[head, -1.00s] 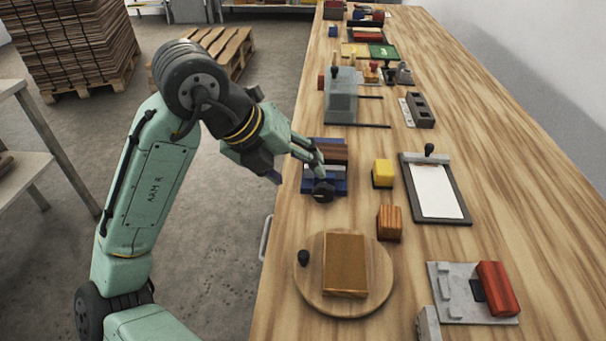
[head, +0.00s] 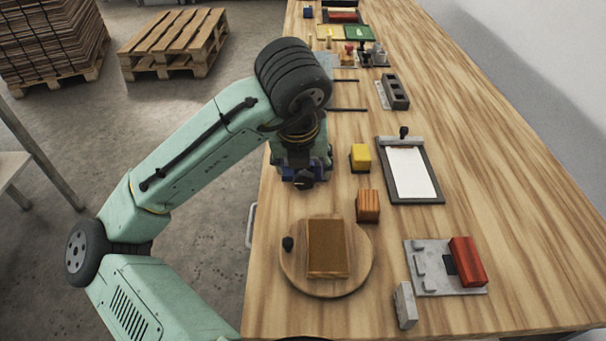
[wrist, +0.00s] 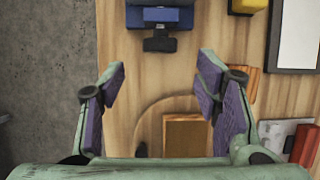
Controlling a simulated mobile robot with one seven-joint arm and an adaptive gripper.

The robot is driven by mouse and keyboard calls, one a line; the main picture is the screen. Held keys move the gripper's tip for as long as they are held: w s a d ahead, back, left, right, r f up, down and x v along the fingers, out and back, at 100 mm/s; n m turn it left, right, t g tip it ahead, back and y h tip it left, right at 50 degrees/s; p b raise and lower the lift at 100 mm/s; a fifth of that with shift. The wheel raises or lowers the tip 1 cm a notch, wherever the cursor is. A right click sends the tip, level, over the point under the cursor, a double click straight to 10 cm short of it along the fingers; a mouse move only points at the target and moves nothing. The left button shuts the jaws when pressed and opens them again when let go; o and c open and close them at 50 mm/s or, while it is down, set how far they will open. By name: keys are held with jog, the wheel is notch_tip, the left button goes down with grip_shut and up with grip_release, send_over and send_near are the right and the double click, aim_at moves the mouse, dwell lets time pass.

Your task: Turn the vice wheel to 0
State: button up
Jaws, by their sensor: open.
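The blue vice (wrist: 158,17) is at the top edge of the wrist view, cut off by the frame. Its dark wheel (wrist: 158,44) points toward the bottom of that view; no number on it is readable. In the head view my arm hides most of the vice, and the dark wheel (head: 304,183) shows just in front of it. My gripper (wrist: 160,72) is open and empty, with its purple-padded fingers spread wide. In the wrist view the wheel lies just beyond the fingertips, between their lines, and is not touched.
A round wooden board (head: 296,274) with a brown block (head: 328,247) lies in front of the vice. A yellow block (head: 361,156), an orange wooden block (head: 368,206) and a clipboard (head: 413,172) are to its right. The table's left edge is close by.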

aim_at(300, 180)
jog(key=x, duration=0.8)
jog(key=shift+p, duration=0.4)
jog(key=shift+r, duration=0.1)
jog(key=c, duration=1.1)
jog(key=shift+c, duration=0.2)
jog(key=shift+h+b, duration=0.3)
jog(key=shift+a+f+n+h+b, duration=0.15)
jog(key=shift+f+n+h+b, duration=0.15)
jog(key=shift+h+b, duration=0.9)
jog(key=h+b, duration=0.2)
jog(key=b, duration=0.1)
jog(key=shift+a+n+h, duration=0.15)
jog(key=shift+n+h, duration=0.15)
jog(key=shift+h, duration=0.1)
jog(key=shift+r, duration=0.15)
